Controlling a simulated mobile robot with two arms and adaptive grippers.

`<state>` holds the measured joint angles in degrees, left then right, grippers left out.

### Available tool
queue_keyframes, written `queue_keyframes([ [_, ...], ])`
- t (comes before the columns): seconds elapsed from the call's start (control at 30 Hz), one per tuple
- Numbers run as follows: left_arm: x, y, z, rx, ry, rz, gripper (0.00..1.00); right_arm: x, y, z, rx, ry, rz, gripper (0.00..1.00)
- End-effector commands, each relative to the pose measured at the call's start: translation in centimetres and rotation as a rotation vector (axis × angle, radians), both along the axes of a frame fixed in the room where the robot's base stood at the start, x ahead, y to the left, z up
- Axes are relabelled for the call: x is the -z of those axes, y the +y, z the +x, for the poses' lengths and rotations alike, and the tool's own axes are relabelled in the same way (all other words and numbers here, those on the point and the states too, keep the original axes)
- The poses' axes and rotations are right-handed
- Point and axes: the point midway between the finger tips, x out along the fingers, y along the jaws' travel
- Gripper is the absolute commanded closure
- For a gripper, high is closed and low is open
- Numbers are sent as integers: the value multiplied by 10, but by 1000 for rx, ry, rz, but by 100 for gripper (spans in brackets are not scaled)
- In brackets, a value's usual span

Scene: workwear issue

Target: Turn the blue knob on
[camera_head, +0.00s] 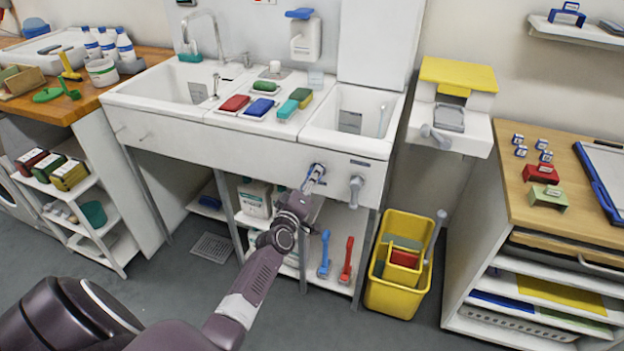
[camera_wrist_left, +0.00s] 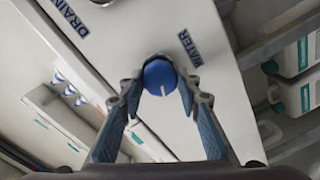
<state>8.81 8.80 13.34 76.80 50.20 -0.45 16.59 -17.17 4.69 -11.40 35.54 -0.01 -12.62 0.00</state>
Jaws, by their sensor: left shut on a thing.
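The blue knob (camera_wrist_left: 159,74) is on the white front panel of the sink unit (camera_head: 240,146), beside a label reading WATER (camera_wrist_left: 190,48) in the left wrist view. A short white mark shows on its face, towards the bottom of that picture. My left gripper (camera_wrist_left: 161,84) has its two fingertips on either side of the knob and is shut on it. In the head view, my left gripper (camera_head: 315,175) reaches the panel and mostly hides the knob. My right gripper is not in view.
A grey knob (camera_head: 356,188) sits to the right on the same panel. A DRAIN label (camera_wrist_left: 62,17) shows in the wrist view. Below are a shelf with white jugs (camera_head: 254,198), blue and red tools (camera_head: 347,262), and a yellow bucket (camera_head: 392,296). Grey floor is clear at left.

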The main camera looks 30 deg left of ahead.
Motion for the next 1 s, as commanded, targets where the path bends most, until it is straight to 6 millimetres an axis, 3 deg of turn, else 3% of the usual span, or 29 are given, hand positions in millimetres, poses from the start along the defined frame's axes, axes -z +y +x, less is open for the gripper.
queue_keyframes([
  [0.37, 2, 0, -1, 1, 2, -3, 93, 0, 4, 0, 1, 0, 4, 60],
  [0.4, 2, 0, -1, 1, 2, -3, 65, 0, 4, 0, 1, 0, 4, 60],
  [0.53, 1, 0, 0, 1, 2, -3, 51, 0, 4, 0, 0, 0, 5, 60],
  [0.83, 1, -1, -2, 0, 1, -2, 51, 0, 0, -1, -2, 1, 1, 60],
  [1.0, 1, -5, -17, 0, 1, -4, 51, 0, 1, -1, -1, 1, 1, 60],
])
